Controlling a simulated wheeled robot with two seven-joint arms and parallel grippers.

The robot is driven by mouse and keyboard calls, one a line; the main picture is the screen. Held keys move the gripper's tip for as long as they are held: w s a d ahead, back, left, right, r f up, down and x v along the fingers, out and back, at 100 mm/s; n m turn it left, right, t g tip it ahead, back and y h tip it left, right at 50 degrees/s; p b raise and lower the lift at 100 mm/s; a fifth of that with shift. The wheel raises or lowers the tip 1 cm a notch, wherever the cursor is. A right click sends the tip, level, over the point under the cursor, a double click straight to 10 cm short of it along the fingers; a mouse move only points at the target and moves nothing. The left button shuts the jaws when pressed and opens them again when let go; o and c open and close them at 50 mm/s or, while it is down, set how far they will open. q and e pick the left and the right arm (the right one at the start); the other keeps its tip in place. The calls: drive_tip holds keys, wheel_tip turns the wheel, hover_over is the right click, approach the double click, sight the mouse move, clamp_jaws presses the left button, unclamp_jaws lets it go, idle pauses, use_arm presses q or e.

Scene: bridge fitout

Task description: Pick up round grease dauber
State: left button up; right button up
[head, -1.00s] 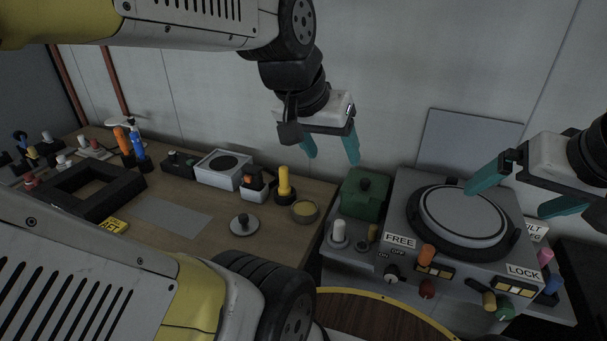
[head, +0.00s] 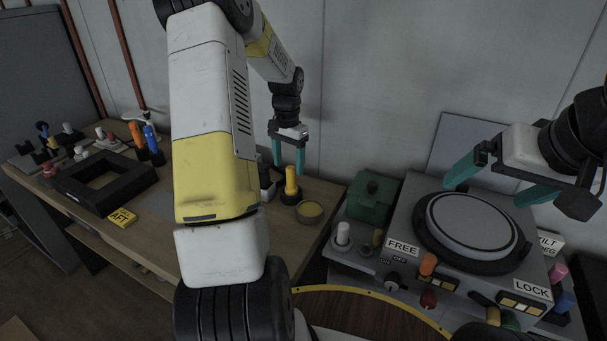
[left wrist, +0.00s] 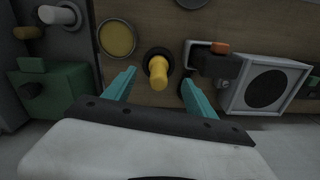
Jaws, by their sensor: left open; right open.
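The round grease dauber appears to be the upright yellow round handle (head: 291,181) in a dark round base on the wooden bench; it also shows in the left wrist view (left wrist: 158,70). My left gripper (head: 288,168) points down over it, open and empty. In the left wrist view the yellow handle lies between the two teal fingertips (left wrist: 158,80), with a gap on each side. My right gripper (head: 486,190) is open and empty above the round plate of the grey console.
A shallow tin (head: 310,210) with yellowish content stands close beside the dauber. A green box (head: 373,197) sits at the console's edge.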

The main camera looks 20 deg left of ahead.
sight(291, 182)
use_arm(q)
wheel_tip(291, 182, down, 3)
drive_tip(key=shift+r, duration=0.1)
drive_tip(key=f, duration=0.5)
drive_tip(key=shift+w+d+f, duration=0.15)
drive_tip(key=shift+w+f, duration=0.05)
drive_tip(key=shift+w, duration=0.2)
clamp_jaws()
